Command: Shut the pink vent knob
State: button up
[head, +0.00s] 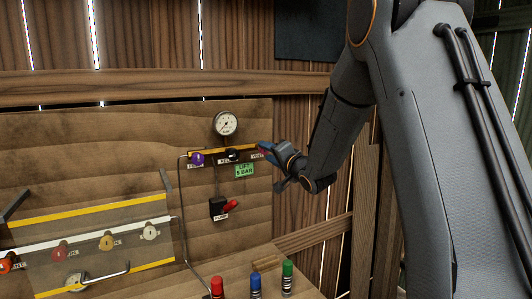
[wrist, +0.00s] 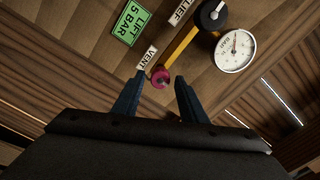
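The pink vent knob (wrist: 160,78) sits at the end of the yellow-striped rail, beside the VENT label (wrist: 147,58). In the wrist view my gripper (wrist: 159,84) is open, with one blue finger on each side of the knob. The knob shows between the fingertips, with a gap visible on both sides; whether either finger touches it I cannot tell. In the head view my gripper (head: 266,149) is at the right end of the rail and largely covers the knob. The knob's turn position is not clear.
On the same rail are a black relief knob (head: 232,155) and a purple knob (head: 197,159). A gauge (head: 226,123) is above, a green sign (head: 244,171) and red-handled switch (head: 230,205) below. A clear panel (head: 100,225) covers several knobs at lower left.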

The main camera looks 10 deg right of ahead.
jog(key=shift+v, duration=2.75)
